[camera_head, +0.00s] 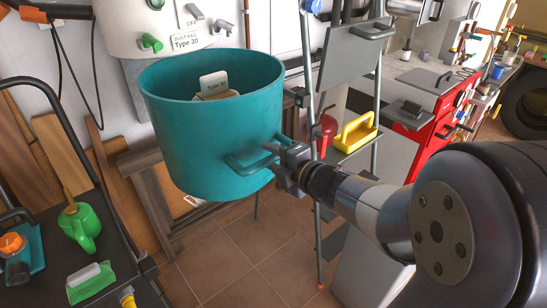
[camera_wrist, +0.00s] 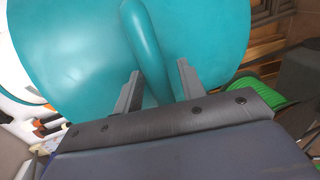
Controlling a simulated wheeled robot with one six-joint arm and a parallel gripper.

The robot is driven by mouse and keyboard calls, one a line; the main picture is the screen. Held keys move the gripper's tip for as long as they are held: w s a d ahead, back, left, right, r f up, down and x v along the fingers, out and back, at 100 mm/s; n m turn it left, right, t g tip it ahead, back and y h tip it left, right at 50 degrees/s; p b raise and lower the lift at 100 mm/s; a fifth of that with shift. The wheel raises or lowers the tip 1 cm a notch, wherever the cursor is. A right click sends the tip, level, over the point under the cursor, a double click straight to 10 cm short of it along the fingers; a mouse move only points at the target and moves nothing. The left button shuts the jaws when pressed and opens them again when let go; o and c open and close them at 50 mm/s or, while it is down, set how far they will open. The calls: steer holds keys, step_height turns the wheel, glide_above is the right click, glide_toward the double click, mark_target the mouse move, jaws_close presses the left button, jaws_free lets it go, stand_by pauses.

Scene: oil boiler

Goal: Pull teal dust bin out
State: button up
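The teal dust bin (camera_head: 185,135) is upright in the head view, in front of the lower part of the boiler. No support shows under the bin. Its teal loop handle (camera_head: 245,163) faces my arm at the lower right. My gripper (camera_head: 283,160) is at this handle. In the wrist view, the handle (camera_wrist: 150,50) runs between the two grey fingers of my gripper (camera_wrist: 158,82), close to both. The exact finger contact is hard to see. The bin wall (camera_wrist: 85,60) fills the view behind.
The white boiler (camera_head: 165,25) with a "Dust bay Type 30" label is behind the bin. A grey rack (camera_head: 350,60) with a yellow-handled tool (camera_head: 355,133) stands at right. A dark cart with a green watering can (camera_head: 80,222) is at lower left. Tiled floor (camera_head: 235,265) lies below.

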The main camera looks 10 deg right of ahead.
steer(key=p+v, duration=0.1)
steer(key=v, duration=0.9)
steer(key=shift+s+d+r, duration=0.15)
steer(key=shift+s+d, duration=0.05)
steer(key=shift+s, duration=0.15)
steer(key=shift+w, duration=0.1)
steer(key=b+x, duration=0.1)
steer(key=x, duration=1)
stand_by(0.5)
